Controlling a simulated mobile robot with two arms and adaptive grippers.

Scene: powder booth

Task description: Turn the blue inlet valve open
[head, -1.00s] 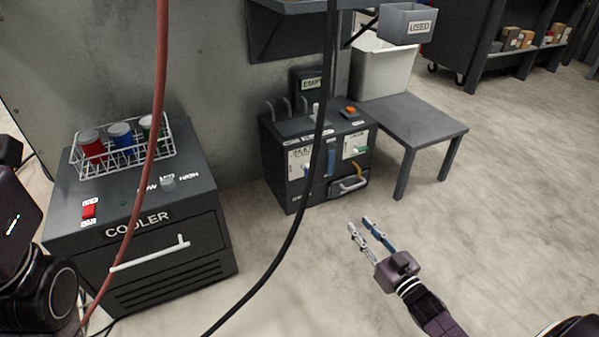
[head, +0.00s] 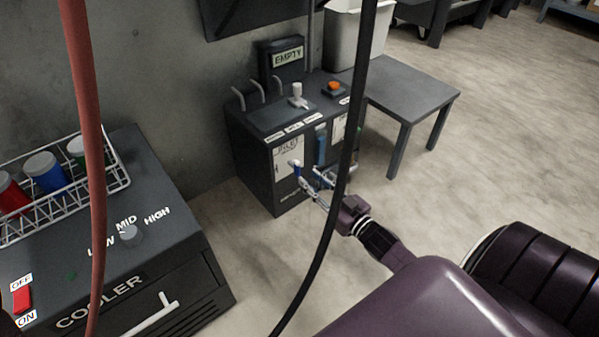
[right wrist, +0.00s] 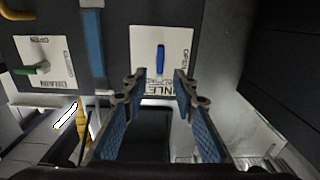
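The blue inlet valve (head: 297,170) is on the front of a dark machine (head: 262,170), on a white plate marked INLET. In the right wrist view the blue valve handle (right wrist: 160,60) stands lengthwise up the picture on its white plate (right wrist: 175,80). My right gripper (head: 312,188) is just in front of the machine, close to the valve. In the right wrist view its fingers (right wrist: 161,76) are open and empty, with the handle lined up with the gap, just beyond the tips. I cannot tell whether they touch it. My left gripper is not in view.
A green valve (right wrist: 36,69) sits on another plate beside a blue strip (right wrist: 95,50). A yellow part (right wrist: 82,125) is near. A black cable (head: 345,160) hangs before the machine. The cooler (head: 165,235) stands left, a grey table (head: 415,95) right. Open floor lies in front.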

